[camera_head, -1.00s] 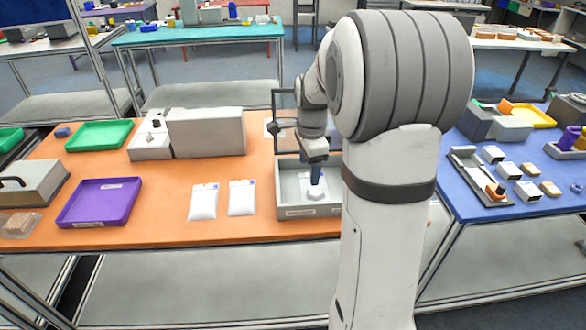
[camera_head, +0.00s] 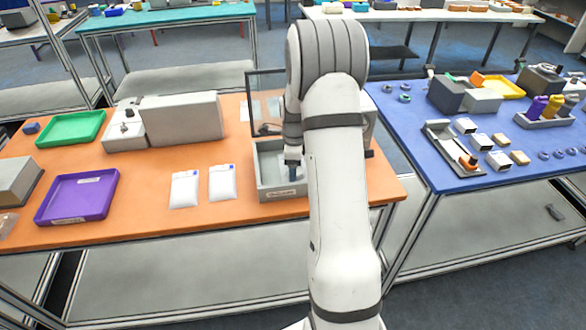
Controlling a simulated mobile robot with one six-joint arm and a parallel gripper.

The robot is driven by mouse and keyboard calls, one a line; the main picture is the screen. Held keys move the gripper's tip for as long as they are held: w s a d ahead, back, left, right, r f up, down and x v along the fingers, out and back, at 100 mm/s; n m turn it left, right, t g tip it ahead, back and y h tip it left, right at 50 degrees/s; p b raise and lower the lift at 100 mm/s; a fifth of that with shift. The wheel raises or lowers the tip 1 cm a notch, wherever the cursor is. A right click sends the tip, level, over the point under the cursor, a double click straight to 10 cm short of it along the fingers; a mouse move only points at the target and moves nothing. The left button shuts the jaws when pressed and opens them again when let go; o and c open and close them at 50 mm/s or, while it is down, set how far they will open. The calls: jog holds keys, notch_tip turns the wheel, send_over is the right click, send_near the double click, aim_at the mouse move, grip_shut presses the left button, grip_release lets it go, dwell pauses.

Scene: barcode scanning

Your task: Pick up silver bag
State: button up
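Two pale, silver-white bags lie flat side by side on the orange table, the left bag (camera_head: 185,190) and the right bag (camera_head: 222,183), each with a small blue mark. To their right stands a grey open bin (camera_head: 268,183) with a label on its front. My gripper (camera_head: 292,172) points down at the bin's right part. My own arm covers the bin's right side and much of the gripper. I cannot see whether its fingers are apart or what is between them. Both bags on the table are clear of the gripper.
A purple tray (camera_head: 110,188), a green tray (camera_head: 98,118) and a grey box machine (camera_head: 182,116) stand on the orange table (camera_head: 140,220). A dark-framed panel (camera_head: 251,92) rises behind the bin. A blue table (camera_head: 410,125) with small boxes stands to the right.

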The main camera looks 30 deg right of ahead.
jog(key=shift+f, duration=0.15)
jog(key=c, duration=1.2)
